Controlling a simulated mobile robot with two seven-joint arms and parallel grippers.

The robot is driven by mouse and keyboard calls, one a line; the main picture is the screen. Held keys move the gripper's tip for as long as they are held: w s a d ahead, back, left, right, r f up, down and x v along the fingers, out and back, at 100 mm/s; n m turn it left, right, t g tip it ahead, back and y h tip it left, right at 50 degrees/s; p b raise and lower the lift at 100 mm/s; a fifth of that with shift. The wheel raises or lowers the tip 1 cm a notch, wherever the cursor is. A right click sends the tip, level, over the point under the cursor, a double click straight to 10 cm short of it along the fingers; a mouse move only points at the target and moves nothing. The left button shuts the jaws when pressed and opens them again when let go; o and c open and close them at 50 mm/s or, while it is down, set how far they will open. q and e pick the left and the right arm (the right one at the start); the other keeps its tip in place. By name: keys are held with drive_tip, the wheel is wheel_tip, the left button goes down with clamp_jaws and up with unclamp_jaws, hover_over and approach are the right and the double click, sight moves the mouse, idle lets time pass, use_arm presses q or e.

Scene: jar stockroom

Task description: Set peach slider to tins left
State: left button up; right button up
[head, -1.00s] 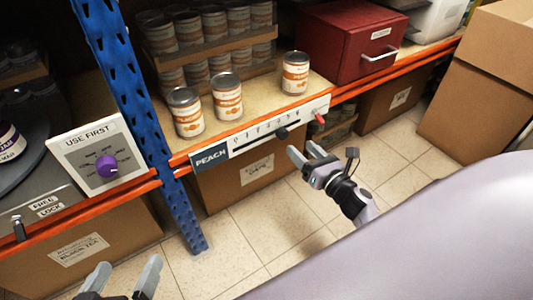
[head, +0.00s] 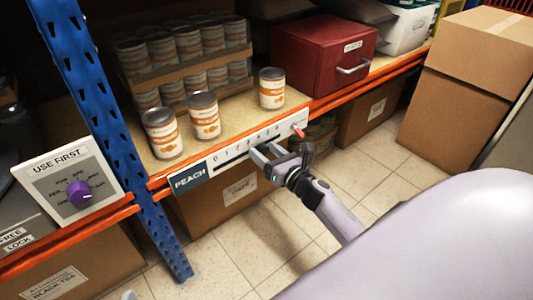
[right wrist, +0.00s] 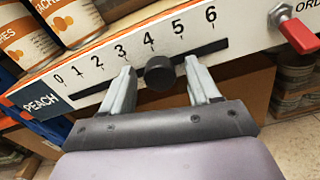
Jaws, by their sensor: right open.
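The peach slider is a dark round knob (right wrist: 160,73) on a black slot in a white scale strip (head: 232,158) along the shelf edge. In the right wrist view the knob sits near the 4 of a scale numbered 0 to 6. My right gripper (right wrist: 163,88) is open, with one finger on each side of the knob; I cannot tell whether they touch it. In the head view the gripper (head: 266,152) largely covers the knob. Three loose peach tins, left (head: 161,133), middle (head: 205,116) and right (head: 272,88), stand above the strip. Of my left gripper (head: 130,296), only a tip shows.
More tins stand in a cardboard tray (head: 190,63) behind. A red lever (right wrist: 298,36) sits right of the scale. A purple dial (head: 79,193) is on a panel left of the blue post (head: 98,110). A red box (head: 325,55) stands to the right.

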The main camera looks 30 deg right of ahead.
clamp_jaws()
use_arm(q)
drive_tip(key=shift+a+r, duration=0.15)
drive_tip(key=shift+r, duration=0.05)
use_arm(e)
drive_tip(key=a, duration=0.3)
drive_tip(key=shift+s+a, duration=0.15)
drive_tip(key=shift+a, duration=0.05)
unclamp_jaws()
use_arm(q)
drive_tip(key=shift+f, duration=0.1)
